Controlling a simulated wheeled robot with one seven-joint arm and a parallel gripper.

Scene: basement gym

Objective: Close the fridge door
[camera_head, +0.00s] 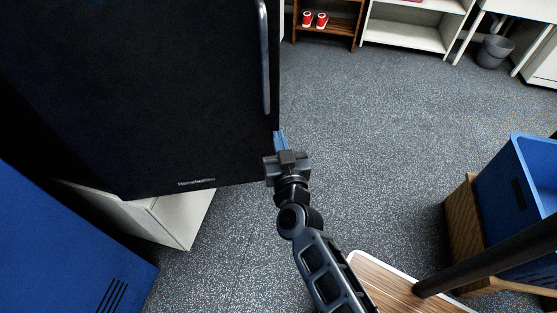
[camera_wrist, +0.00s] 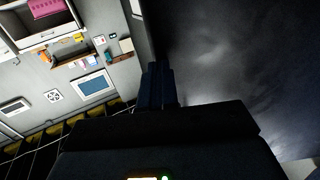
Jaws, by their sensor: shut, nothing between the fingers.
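The fridge door (camera_head: 140,90) is a large black panel filling the upper left of the head view, with a grey vertical handle (camera_head: 264,60) near its right edge. It appears to stand at an angle to a white body (camera_head: 180,218) partly seen below it; how far it is open cannot be told. My gripper (camera_head: 280,140) is shut and empty, its blue fingertips at the door's right edge, below the handle. In the wrist view the shut fingers (camera_wrist: 157,85) are beside a dark glossy surface (camera_wrist: 235,60), likely the door. Contact is unclear.
A blue locker (camera_head: 60,250) stands at the lower left. A blue crate (camera_head: 520,190) on a wooden stand is at the right. White shelves (camera_head: 405,35), a shelf with red cups (camera_head: 314,20) and a grey bin (camera_head: 493,50) are at the back. The grey floor (camera_head: 370,130) between is clear.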

